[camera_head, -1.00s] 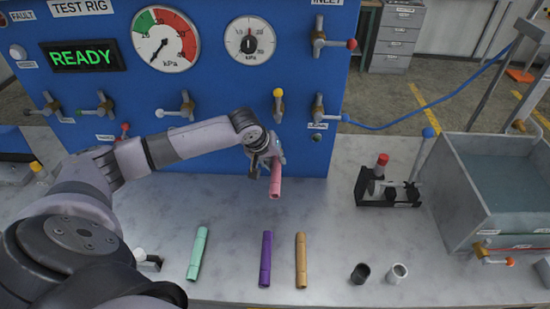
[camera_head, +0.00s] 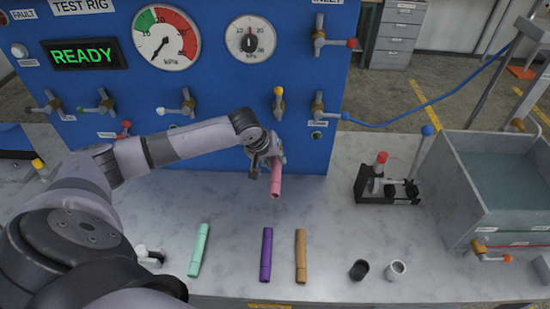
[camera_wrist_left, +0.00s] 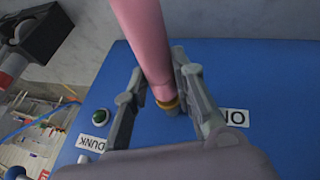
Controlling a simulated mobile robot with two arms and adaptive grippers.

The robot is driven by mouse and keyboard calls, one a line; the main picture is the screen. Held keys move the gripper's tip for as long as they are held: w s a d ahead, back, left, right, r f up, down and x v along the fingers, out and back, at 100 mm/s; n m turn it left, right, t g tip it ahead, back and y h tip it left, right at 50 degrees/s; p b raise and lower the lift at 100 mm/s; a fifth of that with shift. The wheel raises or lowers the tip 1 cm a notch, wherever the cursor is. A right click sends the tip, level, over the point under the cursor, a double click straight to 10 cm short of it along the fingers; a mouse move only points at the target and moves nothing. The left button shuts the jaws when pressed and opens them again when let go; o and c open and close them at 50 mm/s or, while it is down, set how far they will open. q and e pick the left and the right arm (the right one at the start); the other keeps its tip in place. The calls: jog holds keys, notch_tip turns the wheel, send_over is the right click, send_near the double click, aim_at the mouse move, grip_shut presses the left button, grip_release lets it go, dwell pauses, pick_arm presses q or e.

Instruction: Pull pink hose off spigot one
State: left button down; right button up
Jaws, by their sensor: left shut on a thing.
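The pink hose (camera_head: 276,182) hangs with its free end pointing down and toward me, in front of the blue test rig panel. My left gripper (camera_head: 268,163) is shut on it near the panel end. In the left wrist view the pink hose (camera_wrist_left: 146,42) runs between the two fingers of the left gripper (camera_wrist_left: 157,76). Its panel end meets a brass ring (camera_wrist_left: 170,105) by the blue panel, beside a partly hidden label reading "ON". I cannot tell how far the hose sits on the fitting. My right gripper is not in view.
Mint (camera_head: 199,250), purple (camera_head: 266,255) and tan (camera_head: 301,256) hoses lie on the grey bench. Black (camera_head: 359,270) and white (camera_head: 396,271) cups stand right of them. A black stand (camera_head: 372,187) and a water tank (camera_head: 450,180) are at right. Valves line the panel.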

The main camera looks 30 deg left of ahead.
aim_at(275, 168)
pick_arm(q)
jog(key=shift+s+d+p, duration=0.2)
jog(key=shift+s+p, duration=0.1)
dwell(0.4)
jog(key=shift+s+d+p, duration=0.3)
jog(key=shift+s+p, duration=0.05)
jog(key=shift+s, duration=0.15)
jog(key=shift+s+d+p, duration=0.3)
jog(key=shift+s, duration=0.2)
jog(key=shift+r, duration=0.15)
notch_tip(275, 168, up, 3)
jog(key=p, duration=0.3)
jog(key=shift+r+p, duration=1.05)
jog(key=shift+p, duration=0.1)
jog(key=shift+r, duration=1.3)
